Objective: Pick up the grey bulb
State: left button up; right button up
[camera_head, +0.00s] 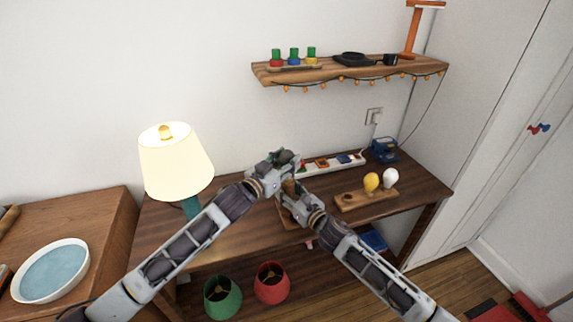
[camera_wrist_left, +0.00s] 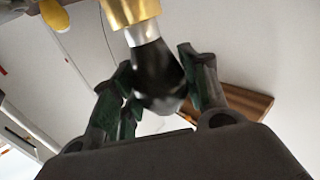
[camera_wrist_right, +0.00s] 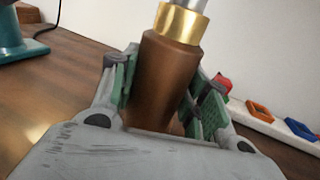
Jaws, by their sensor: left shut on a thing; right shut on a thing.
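The grey bulb (camera_wrist_left: 157,75) is dark and glossy, with a silver cap pointing up in the left wrist view. My left gripper (camera_head: 284,159) is shut on its dark glass. The silver cap meets a gold collar (camera_wrist_left: 165,14); I cannot tell how far it sits inside. My right gripper (camera_head: 290,188) is shut on a brown holder (camera_wrist_right: 165,80) topped by this gold collar, which also shows in the right wrist view (camera_wrist_right: 181,22). Both grippers meet above the desk. In the head view they hide most of the bulb and holder.
A lit lamp (camera_head: 175,165) stands left on the desk (camera_head: 160,225). A wooden stand (camera_head: 366,199) at right carries a yellow bulb (camera_head: 371,182) and a white bulb (camera_head: 390,178). A power strip (camera_head: 333,161) lies along the wall. Green (camera_head: 222,298) and red (camera_head: 271,284) shades are below.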

pick_arm(q)
notch_tip(320, 180, up, 9)
jog(key=shift+f, duration=0.1)
dwell(0.4)
pick_arm(e)
jog(key=o, duration=1.5)
jog(key=shift+v, duration=6)
pick_arm(q)
jog(key=shift+s+d, duration=0.1)
pick_arm(e)
jog(key=shift+s+d+f, duration=0.1)
